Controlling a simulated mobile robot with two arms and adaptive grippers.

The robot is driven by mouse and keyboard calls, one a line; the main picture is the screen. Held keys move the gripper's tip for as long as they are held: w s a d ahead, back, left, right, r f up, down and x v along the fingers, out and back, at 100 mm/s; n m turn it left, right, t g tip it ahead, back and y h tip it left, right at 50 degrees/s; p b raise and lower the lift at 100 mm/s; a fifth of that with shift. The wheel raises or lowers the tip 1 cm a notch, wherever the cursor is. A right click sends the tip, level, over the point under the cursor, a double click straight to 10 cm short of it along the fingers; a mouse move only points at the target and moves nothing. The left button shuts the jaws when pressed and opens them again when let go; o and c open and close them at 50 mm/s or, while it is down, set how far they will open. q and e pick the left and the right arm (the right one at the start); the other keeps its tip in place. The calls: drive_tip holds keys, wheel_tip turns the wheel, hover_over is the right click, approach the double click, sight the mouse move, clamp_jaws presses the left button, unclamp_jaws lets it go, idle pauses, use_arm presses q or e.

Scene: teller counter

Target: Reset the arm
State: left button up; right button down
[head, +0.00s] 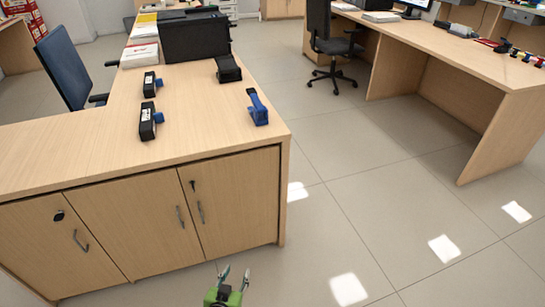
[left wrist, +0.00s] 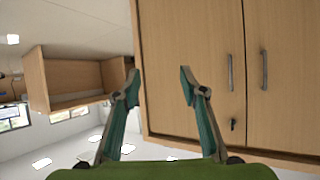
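My left gripper (head: 235,276) shows at the bottom of the head view, low in front of the wooden counter's cabinet doors. Its green body and two teal fingers point away from me. In the left wrist view the fingers (left wrist: 159,88) are spread apart with nothing between them. The cabinet front fills the right side of that view, beyond the fingertips. My right gripper is in neither view.
On the counter (head: 90,150) stand black devices (head: 148,121), a blue tape dispenser (head: 257,107) and a black box (head: 195,36). A second desk (head: 440,45) and a black chair (head: 328,40) stand at the right. Tiled floor (head: 360,190) between them is clear.

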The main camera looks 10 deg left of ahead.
use_arm(q)
drive_tip(key=shift+s, duration=0.1)
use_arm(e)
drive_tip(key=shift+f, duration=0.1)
